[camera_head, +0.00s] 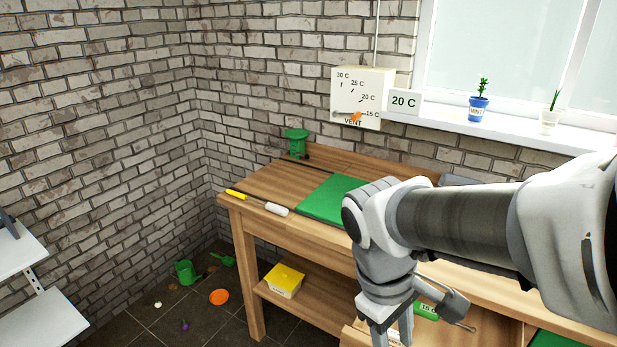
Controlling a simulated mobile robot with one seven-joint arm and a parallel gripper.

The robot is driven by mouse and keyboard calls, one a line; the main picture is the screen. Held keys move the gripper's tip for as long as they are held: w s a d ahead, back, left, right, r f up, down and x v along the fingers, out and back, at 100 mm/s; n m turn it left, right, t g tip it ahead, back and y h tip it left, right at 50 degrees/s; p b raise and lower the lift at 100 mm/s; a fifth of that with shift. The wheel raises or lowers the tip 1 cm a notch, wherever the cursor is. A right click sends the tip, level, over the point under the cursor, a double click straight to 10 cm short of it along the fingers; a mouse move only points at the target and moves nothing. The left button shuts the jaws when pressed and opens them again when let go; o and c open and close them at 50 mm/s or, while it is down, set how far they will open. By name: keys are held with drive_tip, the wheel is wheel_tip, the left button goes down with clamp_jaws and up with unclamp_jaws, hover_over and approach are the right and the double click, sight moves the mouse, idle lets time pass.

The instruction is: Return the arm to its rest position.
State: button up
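My arm reaches in from the right edge and bends down in front of the wooden workbench (258,190). My gripper (392,334) points down at the bottom edge of the view, in front of the bench's lower part. Its two fingers stand apart, with a gap between them. The fingertips are cut off by the frame edge. A small white thing with print shows behind the gap, and I see no object clearly held. A green piece marked 15 C (427,311) lies just right of the gripper, partly hidden by it.
The bench top carries a green mat (325,201), a yellow-and-white tool and a green stand (296,141). A yellow box (285,280) sits on the lower shelf. A vent dial (361,97) hangs behind. Potted plants (478,108) line the sill. A green pot (186,272) and orange dish (219,297) lie on the floor.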

wheel_tip(320, 180, up, 10)
drive_tip(key=s+d+m+t+y+p, duration=0.1)
drive_tip(key=d+m+t+y+p, duration=0.1)
drive_tip(key=m+t, duration=0.4)
drive_tip(key=shift+s+r+m+y, duration=0.2)
drive_tip(key=shift+m+y, duration=0.1)
drive_tip(key=shift+m, duration=0.6)
